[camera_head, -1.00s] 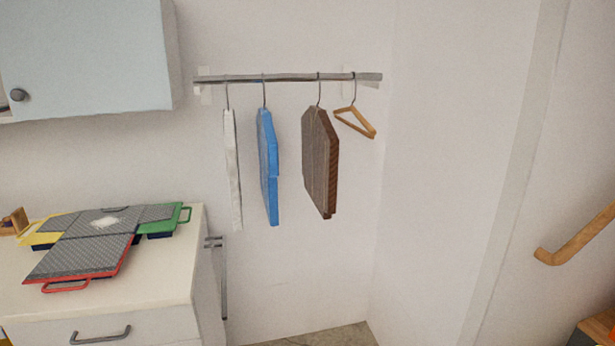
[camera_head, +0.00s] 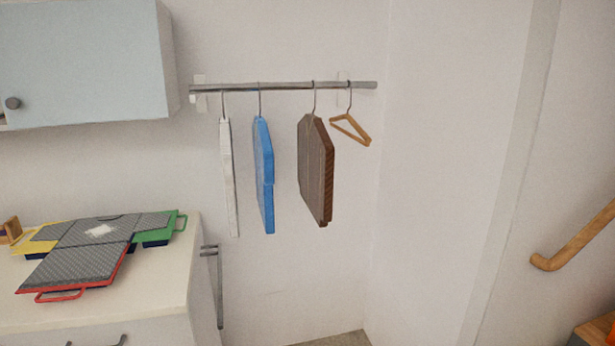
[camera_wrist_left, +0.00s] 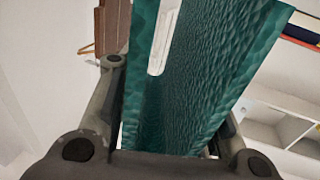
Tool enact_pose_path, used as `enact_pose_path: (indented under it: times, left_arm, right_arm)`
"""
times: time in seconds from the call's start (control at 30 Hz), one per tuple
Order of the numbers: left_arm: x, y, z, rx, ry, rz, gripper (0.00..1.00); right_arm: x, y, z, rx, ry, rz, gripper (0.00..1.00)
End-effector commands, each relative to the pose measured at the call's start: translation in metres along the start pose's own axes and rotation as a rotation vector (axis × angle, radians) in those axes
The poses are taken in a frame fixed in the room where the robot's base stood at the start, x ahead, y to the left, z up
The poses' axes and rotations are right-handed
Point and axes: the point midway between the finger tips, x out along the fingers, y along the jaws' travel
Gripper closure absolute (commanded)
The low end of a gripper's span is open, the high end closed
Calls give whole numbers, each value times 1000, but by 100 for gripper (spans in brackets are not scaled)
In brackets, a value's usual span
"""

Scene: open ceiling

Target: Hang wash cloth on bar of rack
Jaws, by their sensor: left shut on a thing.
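In the left wrist view a teal, ripple-textured wash cloth (camera_wrist_left: 215,70) hangs folded over, with a pale slot-like gap near its upper middle. My left gripper (camera_wrist_left: 165,95) is shut on it, with a finger at each side and the right one partly hidden by the cloth. In the head view a grey metal rail (camera_head: 286,86) is fixed to the wall. A smaller metal bar (camera_head: 220,290) is on the side of the counter. I cannot tell which of them is the rack. Neither the cloth nor my grippers show in the head view.
White (camera_head: 228,180), blue (camera_head: 264,180) and brown (camera_head: 315,170) folded pieces and an empty wooden hanger (camera_head: 352,130) hang from the wall rail. Coloured trays (camera_head: 85,255) lie on the counter (camera_head: 150,285). A wall cabinet (camera_head: 85,60) is at upper left. A wooden handrail (camera_head: 572,240) is at right.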

Motion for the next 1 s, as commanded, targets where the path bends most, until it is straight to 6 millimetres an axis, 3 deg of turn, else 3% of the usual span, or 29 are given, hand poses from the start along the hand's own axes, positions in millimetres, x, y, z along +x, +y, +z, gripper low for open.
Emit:
enact_pose_path:
  times: [0.77, 1.0]
  left_arm:
    - [0, 0, 0, -1, 1, 1, 90]
    - [7, 12, -4, 3, 6, 79, 90]
  right_arm:
    - [0, -3, 0, 1, 1, -3, 42]
    - [0, -4, -1, 2, 2, -5, 42]
